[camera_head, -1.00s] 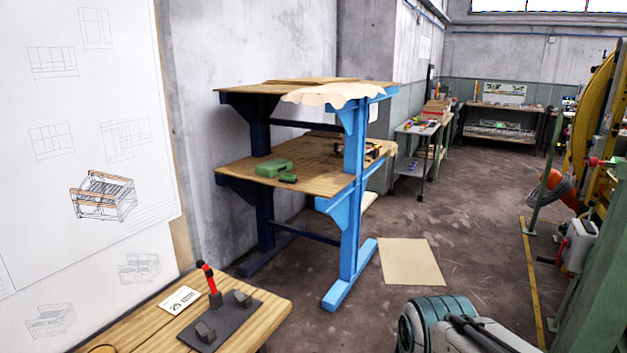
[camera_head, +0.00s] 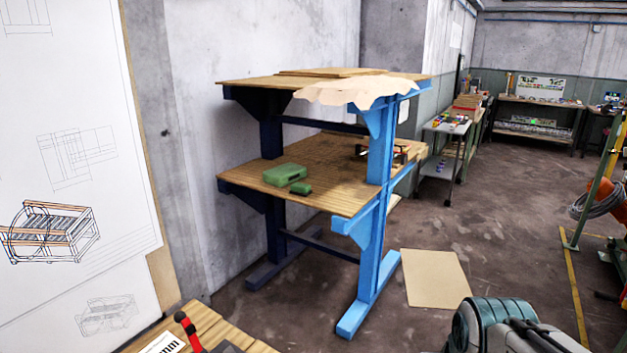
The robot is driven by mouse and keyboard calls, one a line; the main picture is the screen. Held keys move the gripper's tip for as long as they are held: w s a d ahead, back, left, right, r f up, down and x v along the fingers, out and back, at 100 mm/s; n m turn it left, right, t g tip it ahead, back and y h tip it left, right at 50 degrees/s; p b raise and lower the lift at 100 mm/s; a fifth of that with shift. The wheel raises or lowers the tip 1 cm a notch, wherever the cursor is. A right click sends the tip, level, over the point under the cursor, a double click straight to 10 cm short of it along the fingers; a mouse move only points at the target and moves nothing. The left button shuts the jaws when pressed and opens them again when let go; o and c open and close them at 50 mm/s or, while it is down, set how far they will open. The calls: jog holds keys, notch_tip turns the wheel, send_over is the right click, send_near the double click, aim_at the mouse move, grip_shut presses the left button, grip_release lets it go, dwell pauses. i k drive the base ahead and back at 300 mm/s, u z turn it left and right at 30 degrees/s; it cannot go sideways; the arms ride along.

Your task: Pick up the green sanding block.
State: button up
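Two green objects lie on the middle wooden shelf (camera_head: 325,190) of a blue-framed stand. The larger is a green box-like case (camera_head: 284,174). The smaller green block (camera_head: 301,188) lies just in front and to the right of it. I cannot tell for sure which is the sanding block; the small one looks like a block. Part of my arm (camera_head: 515,325) shows at the bottom right. My gripper's fingers are not in view.
The stand's top shelf (camera_head: 240,80) overhangs the middle one, with a pale sheet draped over its edge. A wooden table (camera_head: 230,335) stands at the lower left. A flat board (camera_head: 434,278) lies on the floor right of the stand. Floor beyond is mostly clear.

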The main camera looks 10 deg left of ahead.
aim_at(299, 189)
jog(key=i, duration=2.25)
jog(key=u, duration=1.9)
jog(key=i, duration=1.2)
jog(key=z, duration=1.55)
